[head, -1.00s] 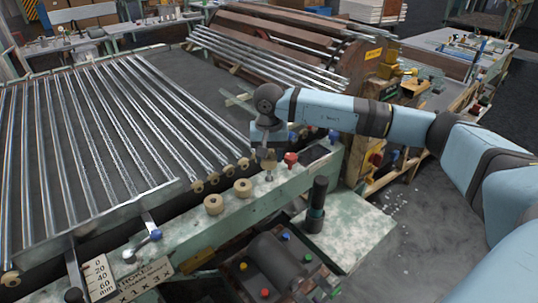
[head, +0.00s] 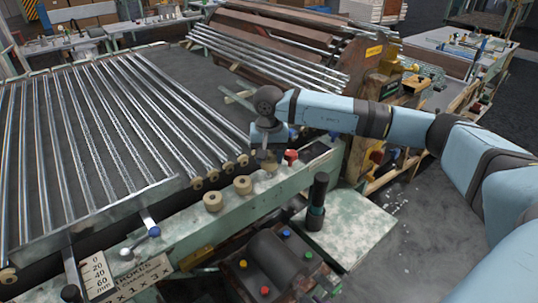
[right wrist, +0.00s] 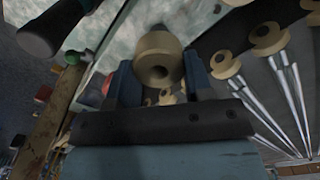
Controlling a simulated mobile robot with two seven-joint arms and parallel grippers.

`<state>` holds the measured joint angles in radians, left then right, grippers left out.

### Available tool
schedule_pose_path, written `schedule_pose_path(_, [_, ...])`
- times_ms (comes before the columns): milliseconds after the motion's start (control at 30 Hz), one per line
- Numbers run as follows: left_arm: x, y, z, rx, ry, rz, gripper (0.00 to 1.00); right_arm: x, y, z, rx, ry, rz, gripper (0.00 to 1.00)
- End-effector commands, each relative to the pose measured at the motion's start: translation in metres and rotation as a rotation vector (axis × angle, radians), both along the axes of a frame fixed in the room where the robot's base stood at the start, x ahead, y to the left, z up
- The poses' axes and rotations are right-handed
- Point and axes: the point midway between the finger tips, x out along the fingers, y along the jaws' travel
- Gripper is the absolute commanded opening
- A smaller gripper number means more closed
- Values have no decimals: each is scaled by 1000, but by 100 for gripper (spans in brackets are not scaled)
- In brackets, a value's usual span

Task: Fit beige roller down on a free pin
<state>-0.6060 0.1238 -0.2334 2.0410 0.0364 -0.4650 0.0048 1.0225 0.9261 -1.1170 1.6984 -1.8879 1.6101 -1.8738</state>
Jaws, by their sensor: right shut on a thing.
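My right gripper (head: 268,152) is shut on a beige roller (right wrist: 158,64) above the green rail (head: 222,220). In the right wrist view the roller sits between my two blue fingers (right wrist: 158,60), its dark bore facing the camera. In the head view the held roller (head: 271,165) is small and mostly covered by my gripper. Whether a pin is inside it I cannot tell. Two other beige rollers (head: 212,201) (head: 243,185) stand upright on the rail, to the left of the held one. My left gripper is not in view.
A red knob (head: 290,157) stands close to the right of my gripper. A black upright handle (head: 317,195) is nearer the front. A control box (head: 272,262) is below the rail.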

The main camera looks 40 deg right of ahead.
Motion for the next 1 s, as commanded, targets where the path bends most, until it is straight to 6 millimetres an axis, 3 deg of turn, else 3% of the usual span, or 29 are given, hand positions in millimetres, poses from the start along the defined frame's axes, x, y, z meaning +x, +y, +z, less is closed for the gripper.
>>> schedule_pose_path(1000, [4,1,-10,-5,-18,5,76,0,0,-27,0,0,0,24])
